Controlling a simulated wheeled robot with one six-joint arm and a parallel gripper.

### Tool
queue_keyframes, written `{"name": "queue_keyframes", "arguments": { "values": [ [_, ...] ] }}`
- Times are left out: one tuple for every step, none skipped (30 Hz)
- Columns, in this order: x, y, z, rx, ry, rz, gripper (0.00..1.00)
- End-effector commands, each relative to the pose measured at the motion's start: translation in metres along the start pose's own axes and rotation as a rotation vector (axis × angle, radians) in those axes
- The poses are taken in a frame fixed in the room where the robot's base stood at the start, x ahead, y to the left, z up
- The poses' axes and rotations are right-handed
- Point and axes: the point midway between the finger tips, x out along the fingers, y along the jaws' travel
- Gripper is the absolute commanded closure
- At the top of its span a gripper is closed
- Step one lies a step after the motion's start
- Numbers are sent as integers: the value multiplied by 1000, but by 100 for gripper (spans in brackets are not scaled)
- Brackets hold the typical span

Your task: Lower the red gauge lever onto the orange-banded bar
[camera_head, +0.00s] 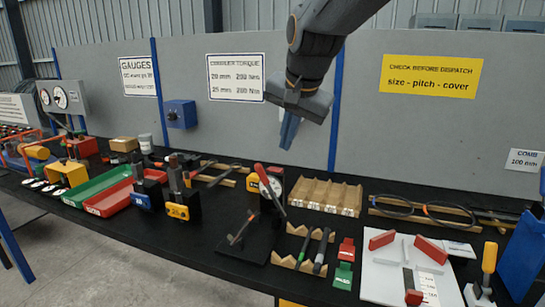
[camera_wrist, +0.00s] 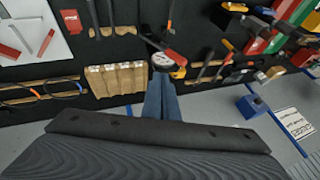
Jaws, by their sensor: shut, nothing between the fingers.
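The gauge (camera_head: 275,184) with a round white dial stands on the black table. Its red lever (camera_head: 262,176) slants across it, upper left to lower right. The gauge also shows in the wrist view (camera_wrist: 166,60), just beyond my fingertips. A short bar (camera_head: 241,228) with an orange-brown part sits tilted on a dark plate in front of the gauge; I cannot tell whether this colour is a band. My gripper (camera_head: 288,133) is shut and empty, above and behind the gauge, apart from it. Its blue fingers (camera_wrist: 160,95) lie together in the wrist view.
A wooden block rack (camera_head: 325,195) stands right of the gauge, with a rack of dark bars (camera_head: 313,248) in front. Yellow-and-black tools (camera_head: 183,205) and red and green trays (camera_head: 100,190) lie left. A white board (camera_head: 390,275) lies right. A grey panel (camera_head: 360,110) rises behind.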

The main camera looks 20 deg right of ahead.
Motion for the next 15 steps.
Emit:
{"name": "queue_keyframes", "arguments": {
  "values": [
    [8,1,1,0,-5,4,100],
    [12,1,1,-1,-5,4,100],
    [20,2,1,-1,-6,5,100],
    [25,1,1,-1,-5,5,100],
    [31,2,1,-1,-6,6,100],
    [39,2,1,0,-6,6,100],
    [45,3,1,0,-6,6,100],
    [51,3,1,0,-5,6,100],
    [59,3,1,0,-6,6,100],
    [64,3,1,0,-6,6,100],
    [70,3,1,0,-6,6,100],
    [77,3,1,0,-6,6,100],
    [82,3,1,0,-6,6,100],
    [88,3,1,0,-6,6,100],
    [94,2,1,-1,-5,5,100]
  ]
}}
